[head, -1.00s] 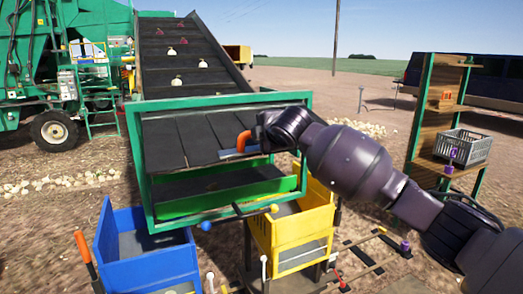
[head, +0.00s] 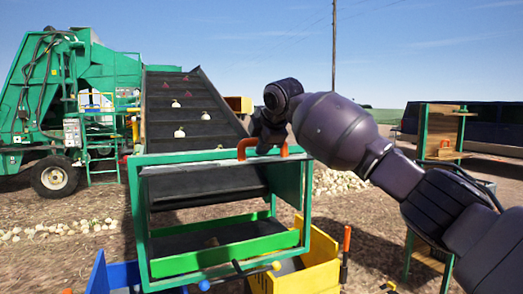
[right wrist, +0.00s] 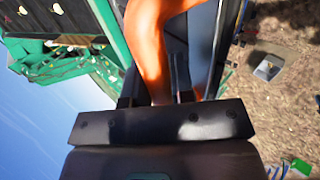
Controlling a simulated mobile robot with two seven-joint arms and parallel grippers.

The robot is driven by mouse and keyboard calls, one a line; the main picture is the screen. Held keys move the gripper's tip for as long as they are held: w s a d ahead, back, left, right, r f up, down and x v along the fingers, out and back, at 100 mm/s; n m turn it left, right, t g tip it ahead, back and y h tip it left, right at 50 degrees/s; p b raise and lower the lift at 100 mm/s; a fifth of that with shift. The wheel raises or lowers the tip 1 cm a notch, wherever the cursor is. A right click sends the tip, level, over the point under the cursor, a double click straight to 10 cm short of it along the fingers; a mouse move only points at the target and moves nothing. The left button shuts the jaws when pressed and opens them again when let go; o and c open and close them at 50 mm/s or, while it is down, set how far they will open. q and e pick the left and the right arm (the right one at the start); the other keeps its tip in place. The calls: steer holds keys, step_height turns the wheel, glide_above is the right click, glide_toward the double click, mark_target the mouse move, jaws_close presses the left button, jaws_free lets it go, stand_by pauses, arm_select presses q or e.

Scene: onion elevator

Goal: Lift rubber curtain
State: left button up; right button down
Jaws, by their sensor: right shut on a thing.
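The black rubber curtain (head: 205,188) hangs inside the green frame (head: 140,215), bunched up high, with an open gap below it. An orange handle (head: 243,147) stands at the level of the frame's top bar. My right gripper (head: 264,148) is at this handle, reaching in from the right. In the right wrist view the orange handle (right wrist: 158,35) runs between the two fingers of the right gripper (right wrist: 157,88), which is shut on it. Where the handle joins the curtain is hidden. My left gripper is not in view.
A sloping conveyor (head: 188,100) with several onions rises behind the frame. A green tray edge (head: 225,256) crosses the frame's lower part. A yellow bin (head: 318,262) and a blue bin (head: 98,276) stand below. A shelf (head: 425,130) is at the right.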

stand_by(0.4)
steer(key=c, duration=1)
jaws_free()
steer(key=shift+o, duration=0.2)
steer(key=b+v, duration=0.2)
steer(key=v, duration=0.8)
steer(key=shift+s+d+r, duration=0.15)
steer(key=shift+s+r, duration=0.1)
steer(key=shift+r, duration=0.05)
